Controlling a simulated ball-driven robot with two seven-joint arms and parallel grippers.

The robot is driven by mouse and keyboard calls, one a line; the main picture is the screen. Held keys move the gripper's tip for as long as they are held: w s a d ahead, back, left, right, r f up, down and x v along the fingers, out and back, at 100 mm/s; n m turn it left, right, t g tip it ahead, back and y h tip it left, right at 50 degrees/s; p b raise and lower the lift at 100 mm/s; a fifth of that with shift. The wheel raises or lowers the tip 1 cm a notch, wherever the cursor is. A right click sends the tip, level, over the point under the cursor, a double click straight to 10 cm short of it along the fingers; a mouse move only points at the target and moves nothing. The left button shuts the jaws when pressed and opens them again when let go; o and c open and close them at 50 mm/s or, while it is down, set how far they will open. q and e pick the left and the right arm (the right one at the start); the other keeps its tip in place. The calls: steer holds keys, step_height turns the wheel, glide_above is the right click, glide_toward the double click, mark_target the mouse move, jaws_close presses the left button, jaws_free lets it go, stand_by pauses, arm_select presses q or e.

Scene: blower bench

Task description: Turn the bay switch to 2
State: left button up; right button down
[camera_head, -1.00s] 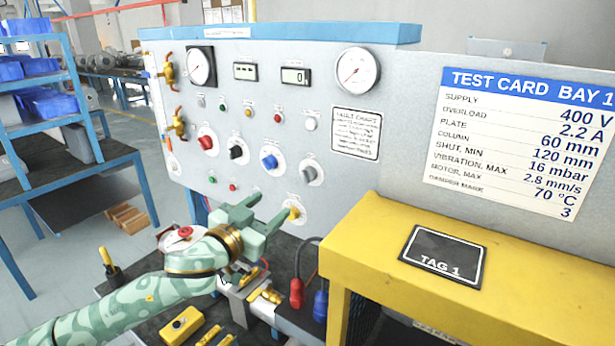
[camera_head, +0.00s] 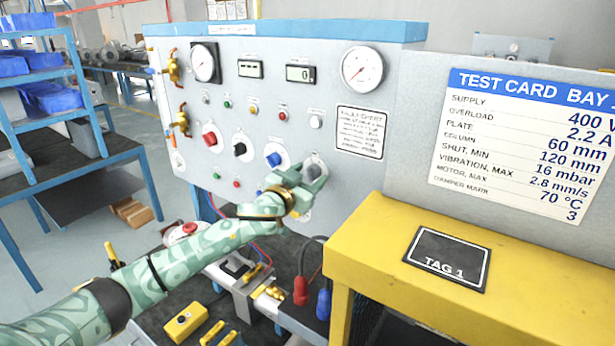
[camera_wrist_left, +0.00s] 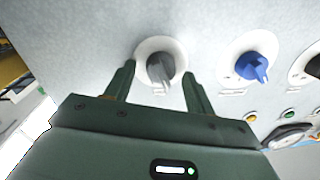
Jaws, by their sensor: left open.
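Several rotary knobs sit on white discs on the grey panel: red (camera_head: 210,139), black (camera_head: 239,149), blue (camera_head: 274,159) and grey (camera_head: 315,170). Their labels are too small to read, so I cannot tell by name which is the bay switch. My left gripper (camera_head: 305,184) is at the grey knob, partly covering it. In the left wrist view the grey knob (camera_wrist_left: 160,68) shows between the two open fingers of my left gripper (camera_wrist_left: 159,76), with a gap on each side. The blue knob (camera_wrist_left: 252,66) is to its right there. My right gripper is not in view.
A yellow stand (camera_head: 400,225) with a TAG 1 plate is right of the arm. A yellow box (camera_head: 186,322) lies on the dark bench.

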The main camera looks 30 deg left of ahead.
arm_select(q)
steer(key=c, duration=1)
steer(key=shift+o, duration=0.2)
steer(key=shift+m, duration=0.4)
steer(key=m+p, duration=0.1)
steer(key=m, duration=0.2)
steer(key=shift+m, duration=0.3)
steer(key=m+p, duration=0.1)
steer(key=m, duration=0.3)
steer(key=shift+f+t, duration=0.15)
steer(key=shift+t, duration=0.15)
steer(key=shift+m, duration=0.5)
steer(key=o, duration=1)
steer(key=shift+c, duration=0.2)
steer(key=shift+s, duration=0.1)
